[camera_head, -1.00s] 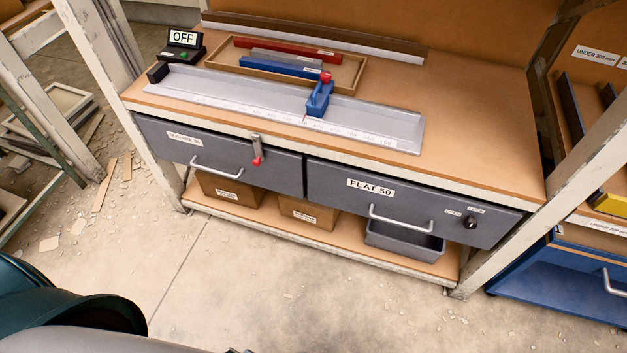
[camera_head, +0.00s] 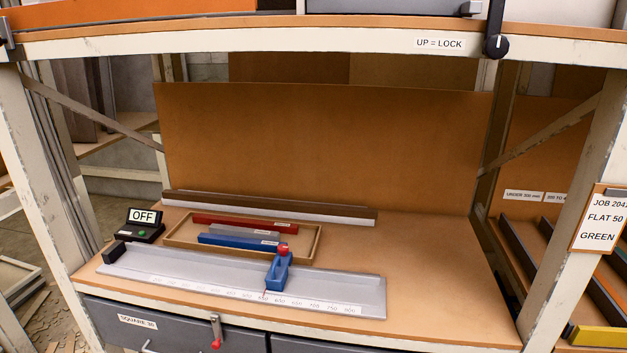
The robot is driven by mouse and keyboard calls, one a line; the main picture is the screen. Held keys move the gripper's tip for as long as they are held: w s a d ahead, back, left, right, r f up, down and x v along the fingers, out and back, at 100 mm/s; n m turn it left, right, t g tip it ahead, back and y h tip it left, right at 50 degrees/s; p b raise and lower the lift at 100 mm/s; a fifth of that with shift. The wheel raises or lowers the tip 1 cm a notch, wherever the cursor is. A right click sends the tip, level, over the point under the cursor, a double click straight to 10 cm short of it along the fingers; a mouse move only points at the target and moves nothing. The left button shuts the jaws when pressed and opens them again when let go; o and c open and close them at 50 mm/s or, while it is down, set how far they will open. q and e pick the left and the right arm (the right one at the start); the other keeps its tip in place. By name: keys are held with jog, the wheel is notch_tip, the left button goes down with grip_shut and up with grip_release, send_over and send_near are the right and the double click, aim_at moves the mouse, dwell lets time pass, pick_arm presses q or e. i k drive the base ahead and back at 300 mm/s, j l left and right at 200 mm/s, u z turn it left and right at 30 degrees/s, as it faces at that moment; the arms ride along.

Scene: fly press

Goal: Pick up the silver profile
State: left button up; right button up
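A short silver-grey profile (camera_head: 246,230) lies in a shallow wooden tray (camera_head: 318,243) on the workbench. It lies between a red profile (camera_head: 230,220) behind it and a blue profile (camera_head: 238,241) in front, which hides part of it. A small white label shows near its right end. Neither of my grippers is in view.
A silver measuring channel (camera_head: 180,269) with a blue sliding stop (camera_head: 278,273) lies in front of the tray. A small OFF box (camera_head: 144,228) stands left. Long strips (camera_head: 270,207) lie behind. An upper shelf (camera_head: 300,41) overhangs. The bench's right side (camera_head: 430,270) is clear.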

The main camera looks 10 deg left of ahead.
aim_at(218, 229)
jog(key=i+j+z, duration=0.25)
jog(key=j, duration=0.25)
jog(key=i+j+z, duration=0.2)
jog(key=j, duration=0.35)
jog(key=j+z, duration=0.25)
jog(key=j, duration=0.3)
jog(key=i+j+z, duration=0.25)
jog(key=j, duration=0.35)
jog(key=k+l, duration=0.05)
jog(key=k, duration=0.05)
